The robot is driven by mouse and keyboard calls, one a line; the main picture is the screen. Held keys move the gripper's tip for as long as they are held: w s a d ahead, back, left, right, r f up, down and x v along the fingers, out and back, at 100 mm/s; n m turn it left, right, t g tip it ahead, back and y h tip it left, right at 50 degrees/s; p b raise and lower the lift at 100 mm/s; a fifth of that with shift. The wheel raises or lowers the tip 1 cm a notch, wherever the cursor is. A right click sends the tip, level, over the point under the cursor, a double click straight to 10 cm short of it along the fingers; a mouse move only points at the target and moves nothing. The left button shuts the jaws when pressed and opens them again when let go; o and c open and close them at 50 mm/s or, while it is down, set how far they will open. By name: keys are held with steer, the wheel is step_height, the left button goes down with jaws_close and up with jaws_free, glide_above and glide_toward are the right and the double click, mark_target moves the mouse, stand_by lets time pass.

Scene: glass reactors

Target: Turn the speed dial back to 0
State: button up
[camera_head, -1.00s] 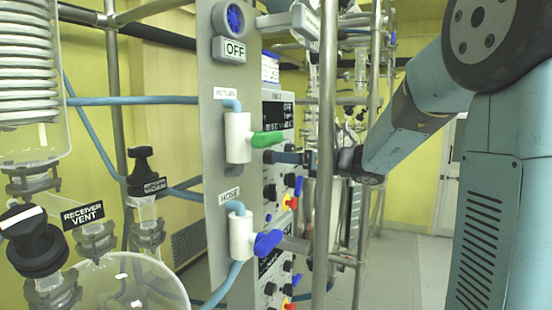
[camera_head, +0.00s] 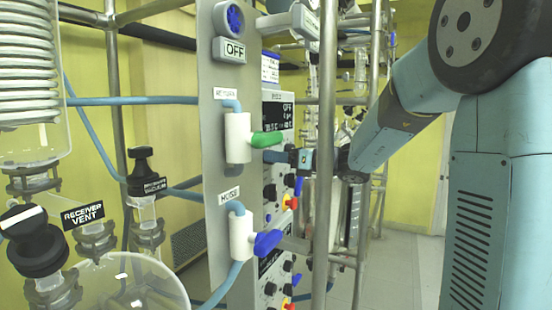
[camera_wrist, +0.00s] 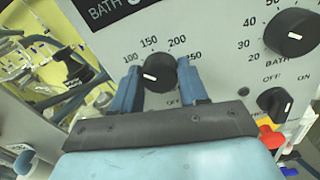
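In the wrist view a black dial (camera_wrist: 157,73) with a white mark sits on a grey panel, its scale showing 100, 150, 200 and a partly hidden number. No readable label names it as speed. My gripper (camera_wrist: 158,78) has its two blue fingers apart, one on each side of this dial; whether they touch it is not clear. The white mark is on the dial's lower left. In the head view my gripper (camera_head: 274,156) is at the control panel, its fingertips partly behind a green valve lever (camera_head: 267,139).
A second dial (camera_wrist: 292,31) marked 20 to 40 is right of my gripper, above an OFF/ON knob (camera_wrist: 274,102). A vertical steel pole (camera_head: 325,200) stands close to my wrist. A blue lever (camera_head: 267,242) is below. Receiver glassware (camera_head: 128,285) is at lower left.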

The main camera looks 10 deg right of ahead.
steer(key=shift+c, duration=1.4)
steer(key=shift+a, duration=0.15)
steer(key=shift+c, duration=0.5)
steer(key=shift+d, duration=0.2)
steer(key=shift+n, duration=0.3)
steer(key=n, duration=1.1)
steer(key=n+h, duration=0.1)
steer(key=n, duration=0.4)
steer(key=shift+s+f+t, duration=0.15)
steer(key=shift+f+t, duration=0.1)
steer(key=shift+t, duration=0.05)
steer(key=shift+a+n, duration=0.1)
steer(key=shift+n, duration=0.4)
